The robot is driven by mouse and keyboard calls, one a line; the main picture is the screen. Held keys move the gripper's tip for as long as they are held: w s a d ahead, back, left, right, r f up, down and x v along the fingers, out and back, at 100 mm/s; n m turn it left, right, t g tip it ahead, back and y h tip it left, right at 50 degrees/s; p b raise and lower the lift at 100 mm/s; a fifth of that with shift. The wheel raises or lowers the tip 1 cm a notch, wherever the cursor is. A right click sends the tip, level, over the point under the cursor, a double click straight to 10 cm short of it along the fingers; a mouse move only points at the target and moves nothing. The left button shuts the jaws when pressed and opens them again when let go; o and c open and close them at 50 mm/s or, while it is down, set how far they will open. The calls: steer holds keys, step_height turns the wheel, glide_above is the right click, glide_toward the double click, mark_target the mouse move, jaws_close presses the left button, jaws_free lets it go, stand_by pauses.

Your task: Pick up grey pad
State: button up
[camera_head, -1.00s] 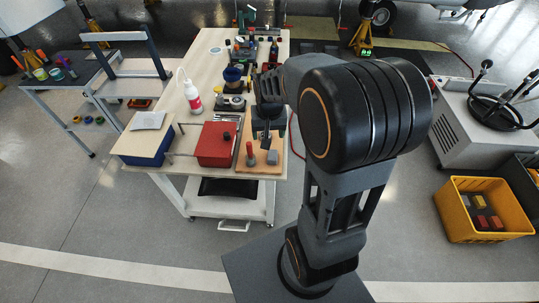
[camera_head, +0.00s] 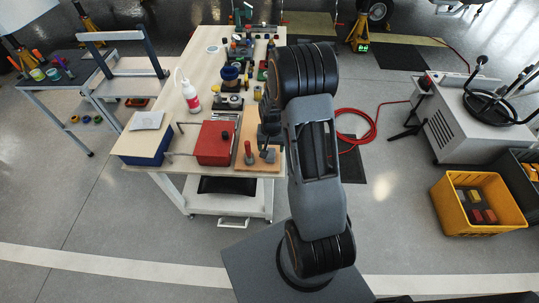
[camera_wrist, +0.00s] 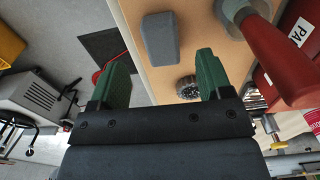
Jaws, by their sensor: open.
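The grey pad (camera_wrist: 160,38) is a small block on a tan wooden board (camera_wrist: 205,30) at the table's near right corner. It also shows in the head view (camera_head: 268,156), just below my gripper (camera_head: 269,134) and partly crowded by it. In the wrist view my gripper (camera_wrist: 164,60) has its two green fingers spread and nothing between them. The pad lies beyond the fingertips, in line with the gap. I cannot tell the exact height between them.
A red-handled stamp (camera_wrist: 268,38) stands on the board close to the pad, with a dark knurled round piece (camera_wrist: 189,88) nearby. A red box (camera_head: 215,145) is to the left. A yellow crate (camera_head: 452,213) holds several blocks on the floor at right.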

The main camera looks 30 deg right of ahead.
mark_target(270, 154)
steer(key=shift+w+a+f+p, duration=0.1)
steer(key=shift+f+p, duration=0.45)
steer(key=shift+f, duration=2.15)
steer(key=shift+c, duration=0.2)
steer(key=c, duration=1)
steer(key=shift+o, duration=0.2)
step_height(270, 154, up, 10)
steer(key=shift+r+b, duration=0.1)
steer(key=shift+b, duration=0.45)
